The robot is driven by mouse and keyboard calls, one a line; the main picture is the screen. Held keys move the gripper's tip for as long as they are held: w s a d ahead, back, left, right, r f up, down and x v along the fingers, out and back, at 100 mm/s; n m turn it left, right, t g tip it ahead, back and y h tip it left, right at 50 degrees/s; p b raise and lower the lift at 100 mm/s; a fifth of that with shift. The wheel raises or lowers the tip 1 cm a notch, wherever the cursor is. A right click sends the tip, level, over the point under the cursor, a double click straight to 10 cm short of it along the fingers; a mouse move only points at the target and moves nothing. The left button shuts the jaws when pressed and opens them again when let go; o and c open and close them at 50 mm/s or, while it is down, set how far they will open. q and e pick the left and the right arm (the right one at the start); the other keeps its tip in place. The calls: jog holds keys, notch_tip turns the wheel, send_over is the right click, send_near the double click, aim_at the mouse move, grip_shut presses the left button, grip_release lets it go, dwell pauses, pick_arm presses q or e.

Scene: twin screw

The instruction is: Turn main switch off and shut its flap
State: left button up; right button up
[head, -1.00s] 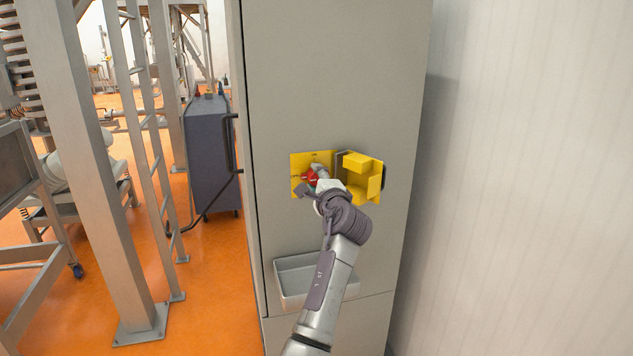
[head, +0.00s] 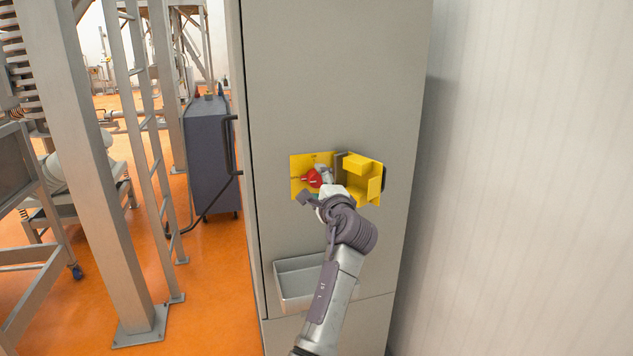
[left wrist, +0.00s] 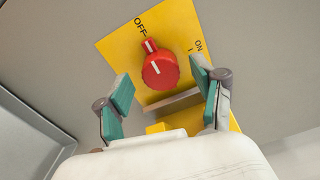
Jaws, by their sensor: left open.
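The main switch is a red knob (head: 313,178) on a yellow plate (head: 297,166) on the grey cabinet. In the left wrist view the knob (left wrist: 160,70) has its white line pointing up-left at the OFF mark; the ON mark is to its right. The yellow flap (head: 375,185) stands open to the right of the plate in the head view. My left gripper (head: 317,187) is open just in front of the knob. In the left wrist view its green-padded fingers (left wrist: 161,82) are on either side of the knob with gaps. My right gripper is not in view.
A grey tray (head: 283,288) is fixed to the cabinet (head: 335,80) below the switch. A pale wall (head: 530,180) is to the right of the cabinet. A blue-grey cabinet (head: 210,155) and steel posts stand to the left on the orange floor.

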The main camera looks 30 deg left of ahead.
pick_arm(q)
jog(key=v, duration=1)
jog(key=shift+w+a, duration=0.1)
